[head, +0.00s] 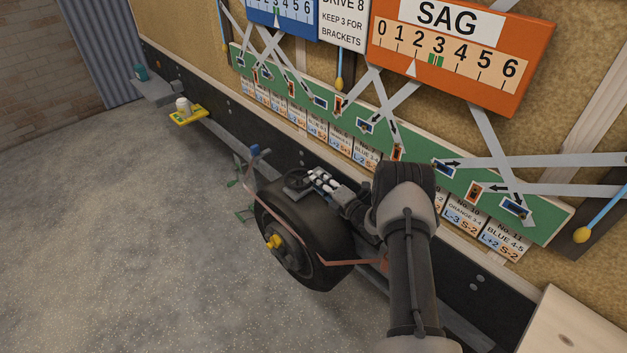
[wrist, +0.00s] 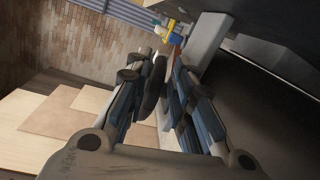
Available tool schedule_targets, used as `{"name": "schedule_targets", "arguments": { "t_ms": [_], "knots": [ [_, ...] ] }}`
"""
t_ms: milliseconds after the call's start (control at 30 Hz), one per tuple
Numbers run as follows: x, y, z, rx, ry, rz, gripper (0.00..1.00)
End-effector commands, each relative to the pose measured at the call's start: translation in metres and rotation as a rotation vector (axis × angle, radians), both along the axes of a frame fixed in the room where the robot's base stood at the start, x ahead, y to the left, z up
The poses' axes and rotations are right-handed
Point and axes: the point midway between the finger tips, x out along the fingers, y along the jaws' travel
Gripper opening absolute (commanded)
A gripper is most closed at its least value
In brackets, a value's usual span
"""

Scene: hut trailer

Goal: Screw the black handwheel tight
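The black handwheel (head: 297,179) stands above the tyre at the trailer's side, just left of my gripper's fingertips in the head view. My gripper (head: 321,180) reaches in from the right. In the wrist view a dark rounded rim, apparently the handwheel (wrist: 153,88), shows edge-on between the two fingers of my gripper (wrist: 160,82). The fingers stand apart, with a narrow light gap beside the rim on the right. The left finger is very close to the rim; contact is unclear. The handwheel's hub and thread are hidden.
The black tyre (head: 312,222) with a yellow hub cap (head: 273,242) is directly below my gripper. A green board (head: 440,176) with cards hangs on the wall behind. The grey floor (head: 120,240) at left is clear.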

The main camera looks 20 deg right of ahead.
Motion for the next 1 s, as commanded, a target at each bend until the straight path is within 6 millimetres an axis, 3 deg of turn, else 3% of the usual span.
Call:
{"name": "schedule_targets", "arguments": {
  "t_ms": [100,300,633,1000],
  "knots": [
    [0.020,0.006,-0.003,-0.001,-0.001,0.000,0.22],
    [0.037,0.011,-0.004,0.000,0.000,0.000,0.22],
    [0.039,0.011,-0.003,0.002,0.001,-0.001,0.22],
    [0.039,0.011,-0.003,0.001,0.001,-0.001,0.00]
  ]
}}
